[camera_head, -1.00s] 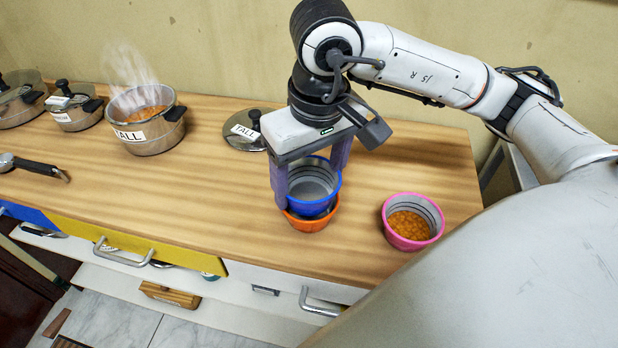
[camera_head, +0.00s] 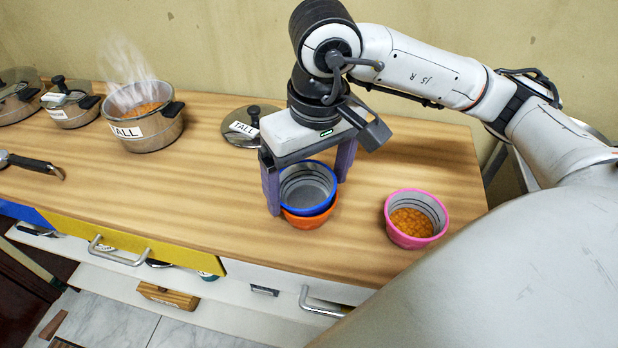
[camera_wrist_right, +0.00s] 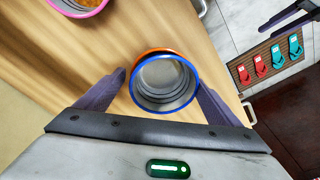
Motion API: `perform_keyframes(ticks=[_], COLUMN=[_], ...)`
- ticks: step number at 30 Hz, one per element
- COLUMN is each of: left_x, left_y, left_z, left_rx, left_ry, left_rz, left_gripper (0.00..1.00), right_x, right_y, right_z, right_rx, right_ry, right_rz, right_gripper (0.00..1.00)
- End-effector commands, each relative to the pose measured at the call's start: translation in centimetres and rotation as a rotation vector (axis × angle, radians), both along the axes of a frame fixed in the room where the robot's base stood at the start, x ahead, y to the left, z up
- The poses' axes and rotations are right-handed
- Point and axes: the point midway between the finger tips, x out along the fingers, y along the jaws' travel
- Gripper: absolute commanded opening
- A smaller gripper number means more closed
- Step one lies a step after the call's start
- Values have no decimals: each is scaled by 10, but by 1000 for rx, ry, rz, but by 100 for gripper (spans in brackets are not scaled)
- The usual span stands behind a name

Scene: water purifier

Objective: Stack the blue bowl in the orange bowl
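The blue bowl (camera_head: 306,188) sits nested in the orange bowl (camera_head: 309,219) on the wooden counter, with only the lower part of the orange bowl showing beneath it. In the wrist view the blue bowl (camera_wrist_right: 165,84) is upright and empty, with an orange edge (camera_wrist_right: 157,51) behind its rim. My right gripper (camera_head: 308,194) points down over the bowls with its purple fingers spread on either side. In the wrist view there is a gap between the left finger and the bowl; the right finger is close to the rim. My left gripper is not in the head view.
A pink bowl (camera_head: 416,219) of orange food stands to the right. A lid (camera_head: 247,127) lies behind my gripper. A steaming pot (camera_head: 142,115), a smaller pot (camera_head: 72,104) and a ladle (camera_head: 32,164) are at the left. The counter's middle left is clear.

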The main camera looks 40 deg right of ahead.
Motion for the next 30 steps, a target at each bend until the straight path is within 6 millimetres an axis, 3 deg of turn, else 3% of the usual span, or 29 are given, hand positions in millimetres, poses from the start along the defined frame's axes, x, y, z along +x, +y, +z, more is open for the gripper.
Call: perform_keyframes(ticks=[7,13,22,30], left_x=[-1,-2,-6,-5], left_y=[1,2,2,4], left_z=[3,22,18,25], left_rx=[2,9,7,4], left_ry=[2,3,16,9], left_rz=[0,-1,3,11], left_gripper=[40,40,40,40], right_x=[1,1,-7,-12], right_y=[0,0,0,0], right_z=[4,23,94,129], right_rx=[0,0,-1,0], right_ry=[-3,-4,-12,-7], right_rz=[-1,-1,-1,-1], right_gripper=[87,87,87,87])
